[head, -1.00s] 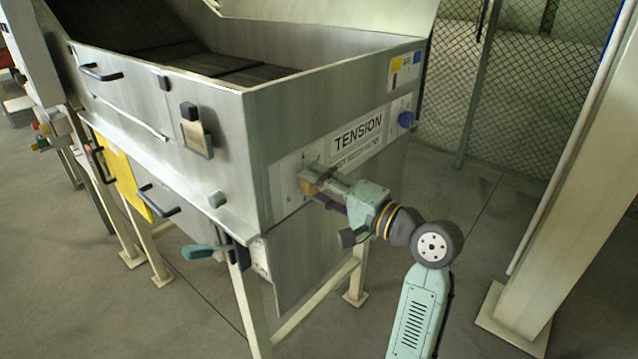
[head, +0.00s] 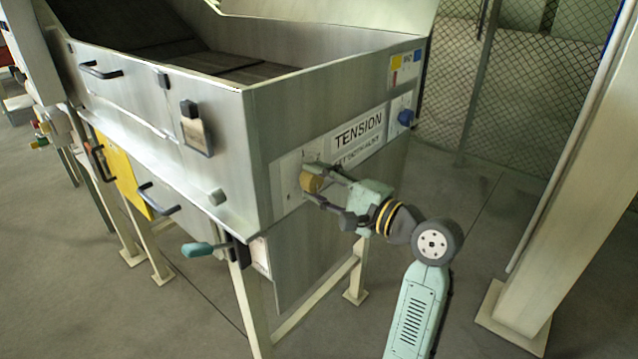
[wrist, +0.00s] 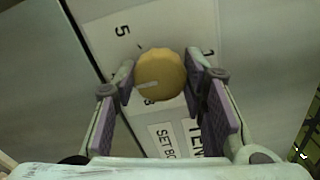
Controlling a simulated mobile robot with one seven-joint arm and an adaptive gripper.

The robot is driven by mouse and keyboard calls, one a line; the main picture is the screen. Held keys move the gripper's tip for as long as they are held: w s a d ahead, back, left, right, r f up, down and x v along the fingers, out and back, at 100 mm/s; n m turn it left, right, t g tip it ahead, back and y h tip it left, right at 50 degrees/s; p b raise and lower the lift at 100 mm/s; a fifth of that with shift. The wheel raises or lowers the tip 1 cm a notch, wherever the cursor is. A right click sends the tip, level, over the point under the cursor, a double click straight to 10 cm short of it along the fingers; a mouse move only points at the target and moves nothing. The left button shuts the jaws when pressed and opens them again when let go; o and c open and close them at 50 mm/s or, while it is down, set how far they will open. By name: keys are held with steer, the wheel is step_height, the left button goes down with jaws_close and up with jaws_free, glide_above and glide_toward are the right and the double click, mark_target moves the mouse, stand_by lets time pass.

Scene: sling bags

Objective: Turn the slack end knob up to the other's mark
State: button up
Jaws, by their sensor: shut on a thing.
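The tan round knob (head: 311,182) sits on a white scale plate (head: 287,181) at the near end of the machine's side panel. My gripper (wrist: 160,77) is shut on this knob, one finger on each side. In the wrist view the knob (wrist: 165,68) shows a pale pointer line toward its lower left. A "5" is printed above left of it and a partly hidden digit just below it. The blue knob (head: 406,117) is at the far end of the same panel, and its setting is too small to read.
A "TENSION" sign (head: 358,131) with a smaller line below it lies between the knobs. A teal-handled lever (head: 197,249) sticks out at the machine's lower corner. A beige post (head: 570,180) stands on the right, with mesh fencing (head: 515,90) behind. The floor between is clear.

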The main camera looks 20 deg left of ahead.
steer(key=o, duration=1.2)
steer(key=shift+c, duration=0.2)
steer(key=shift+d, duration=0.1)
steer(key=v, duration=1.1)
steer(key=shift+s+d, duration=0.15)
steer(key=shift+d, duration=0.25)
steer(key=shift+d, duration=0.15)
